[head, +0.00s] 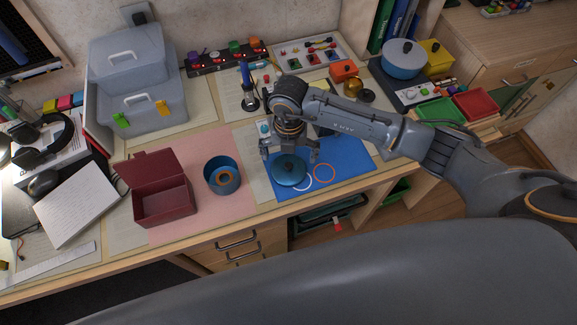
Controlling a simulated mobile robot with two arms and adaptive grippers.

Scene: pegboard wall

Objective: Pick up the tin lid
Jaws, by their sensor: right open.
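The tin lid (289,171) is a round, dark blue disc with a small knob on top. It lies on the blue mat (352,168) near the desk's front edge. My right gripper (290,155) points down over the lid, its fingers spread to the lid's left and right. The gripper is open, and I cannot tell whether the fingers touch the lid. An open round blue tin (212,184) stands to the left on the pink mat, with an orange ring-like thing inside. My left gripper is not in view.
White and orange rings (324,173) lie close to the lid's right. An open dark red box (164,206) stands left of the tin. A grey storage box (140,105) stands at the back left. The pink mat (210,225) has bare room in front.

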